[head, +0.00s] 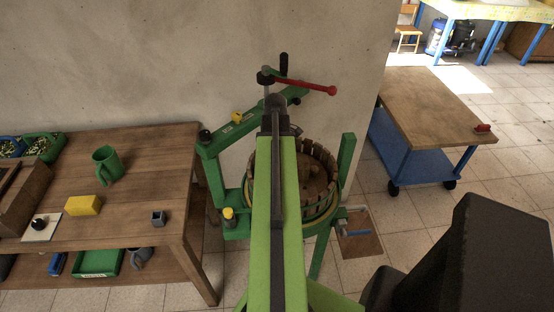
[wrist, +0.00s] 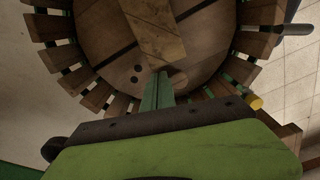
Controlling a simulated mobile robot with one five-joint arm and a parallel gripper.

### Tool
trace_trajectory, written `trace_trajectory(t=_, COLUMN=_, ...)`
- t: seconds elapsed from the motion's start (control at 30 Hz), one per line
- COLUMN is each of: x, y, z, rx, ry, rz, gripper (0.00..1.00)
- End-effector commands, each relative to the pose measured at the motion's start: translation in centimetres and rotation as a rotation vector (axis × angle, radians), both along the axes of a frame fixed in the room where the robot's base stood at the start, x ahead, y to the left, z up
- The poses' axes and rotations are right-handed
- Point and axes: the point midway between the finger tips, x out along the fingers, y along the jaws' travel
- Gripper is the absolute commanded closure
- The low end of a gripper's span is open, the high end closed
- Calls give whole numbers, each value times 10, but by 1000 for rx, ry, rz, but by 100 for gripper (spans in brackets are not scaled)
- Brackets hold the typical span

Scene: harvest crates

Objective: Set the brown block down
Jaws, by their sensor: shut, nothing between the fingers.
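A brown wooden block (wrist: 155,28) lies on the round wooden board (wrist: 105,38) inside the slatted press basket in the wrist view; its upper end is cut off by the picture edge. My gripper (wrist: 159,76) is shut and empty, its green fingers pointing at the near end of the block. Whether the fingertips touch the block or hover over it I cannot tell. In the head view, brown wooden pieces show inside the basket (head: 333,168), partly hidden by my arm; my fingers are hidden there.
The basket stands in a green press frame (head: 347,160) with a red-handled lever (head: 315,87). A wood-topped cart (head: 430,108) stands at right.

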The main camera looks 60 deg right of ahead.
Motion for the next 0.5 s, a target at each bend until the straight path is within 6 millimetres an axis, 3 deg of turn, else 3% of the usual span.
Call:
trace_trajectory(t=0.17, x=21, y=11, z=0, rx=0, ry=0, rz=4, gripper=100)
trace_trajectory(t=0.5, x=20, y=11, z=82, rx=0, ry=0, rz=-1, gripper=100)
